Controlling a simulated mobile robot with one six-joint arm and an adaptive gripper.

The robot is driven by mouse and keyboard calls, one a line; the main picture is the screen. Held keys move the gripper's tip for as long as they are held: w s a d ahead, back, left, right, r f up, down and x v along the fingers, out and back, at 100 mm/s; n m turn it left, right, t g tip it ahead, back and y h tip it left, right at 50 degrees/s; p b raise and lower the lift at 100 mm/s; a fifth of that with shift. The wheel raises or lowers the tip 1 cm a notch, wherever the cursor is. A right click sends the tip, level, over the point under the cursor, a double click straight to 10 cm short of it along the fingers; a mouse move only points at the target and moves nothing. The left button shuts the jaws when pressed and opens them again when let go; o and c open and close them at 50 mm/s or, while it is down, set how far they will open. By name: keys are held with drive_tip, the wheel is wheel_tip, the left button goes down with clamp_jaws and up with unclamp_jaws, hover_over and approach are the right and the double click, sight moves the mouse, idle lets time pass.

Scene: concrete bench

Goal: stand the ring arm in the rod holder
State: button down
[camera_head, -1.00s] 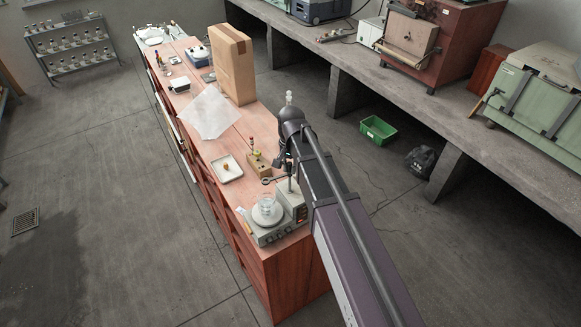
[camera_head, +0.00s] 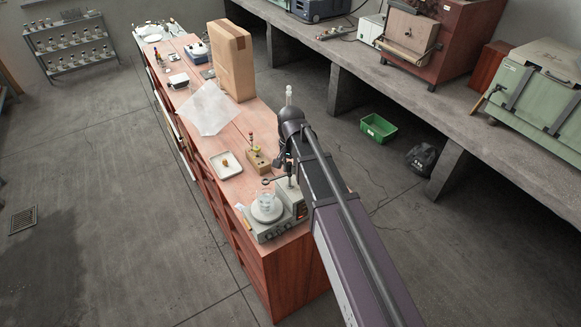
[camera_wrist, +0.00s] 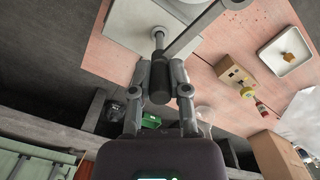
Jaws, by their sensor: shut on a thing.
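The ring arm (camera_wrist: 190,36) is a thin grey rod with a ring at its far end and a dark cylindrical grip. My gripper (camera_wrist: 159,78) is shut on that dark grip in the wrist view. The rod runs up and right, with its ring cut off by the top edge. In the head view the ring (camera_head: 267,181) shows above the bench, beside the hotplate; my arm hides much of the gripper. The rod holder looks to be the small wooden block (camera_head: 258,161), just beyond the ring. It also shows in the wrist view (camera_wrist: 233,72), right of my gripper and apart from it.
A hotplate (camera_head: 269,230) with glassware stands at the near bench end. A white tray (camera_head: 225,172) with a small orange-brown item lies left of the block. A red-topped upright item (camera_head: 251,142) stands at the block. A cardboard box (camera_head: 231,62) and white sheet (camera_head: 207,108) are farther back.

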drive_tip(key=shift+f, duration=0.15)
drive_tip(key=c, duration=0.5)
unclamp_jaws()
drive_tip(key=shift+c, duration=0.2)
drive_tip(key=o, duration=0.4)
drive_tip(key=shift+s, duration=0.1)
drive_tip(key=shift+r+p, duration=3.5)
drive_tip(key=shift+r, duration=0.05)
drive_tip(key=shift+f, duration=0.1)
